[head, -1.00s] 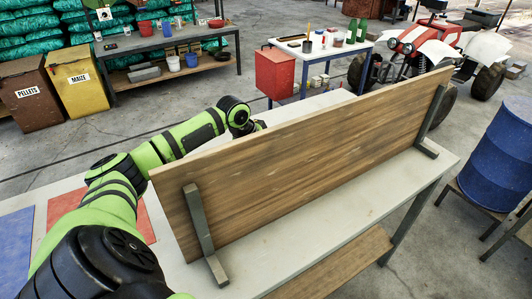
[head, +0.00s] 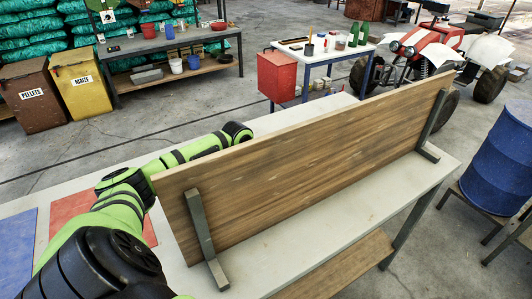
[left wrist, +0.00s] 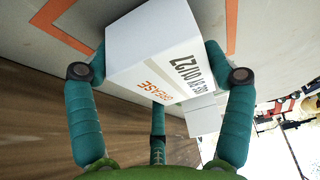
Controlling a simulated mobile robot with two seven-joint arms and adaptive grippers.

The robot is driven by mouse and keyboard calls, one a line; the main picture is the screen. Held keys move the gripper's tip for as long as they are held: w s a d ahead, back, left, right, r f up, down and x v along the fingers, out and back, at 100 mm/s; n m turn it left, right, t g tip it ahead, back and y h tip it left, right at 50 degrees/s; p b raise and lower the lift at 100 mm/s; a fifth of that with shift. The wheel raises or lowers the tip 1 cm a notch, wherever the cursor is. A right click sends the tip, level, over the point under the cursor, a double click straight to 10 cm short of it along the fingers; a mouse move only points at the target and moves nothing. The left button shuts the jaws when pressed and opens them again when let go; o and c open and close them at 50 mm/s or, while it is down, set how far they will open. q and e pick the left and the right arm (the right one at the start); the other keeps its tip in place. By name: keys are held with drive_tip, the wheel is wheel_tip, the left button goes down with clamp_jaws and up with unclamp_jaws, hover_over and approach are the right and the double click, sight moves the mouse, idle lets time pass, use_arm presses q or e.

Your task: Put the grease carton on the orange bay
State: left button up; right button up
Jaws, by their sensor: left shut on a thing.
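The grease carton (left wrist: 150,50) is a white box with orange "GREASE" lettering and dark print, in the left wrist view. My left gripper (left wrist: 158,62) is shut on it, with a teal finger on each side. In the head view the wooden board hides this gripper and the carton. Orange lines (left wrist: 62,32) mark the pale tabletop on the left of the carton, and another orange strip (left wrist: 231,28) shows on its right. I cannot tell how high the carton is above the top. My right gripper is not in view.
An upright wooden board (head: 310,160) on metal feet stands along the worktable (head: 300,240). Another white box (left wrist: 205,118) shows just beyond the held carton. A red square (head: 75,207) and a blue square (head: 15,245) lie at the table's left.

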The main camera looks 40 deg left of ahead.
use_arm(q)
drive_tip(key=shift+f, duration=0.15)
drive_tip(key=o, duration=1.2)
drive_tip(key=shift+r, duration=0.2)
drive_tip(key=b+v, duration=0.1)
drive_tip(key=v, duration=1.2)
drive_tip(key=shift+w, duration=0.2)
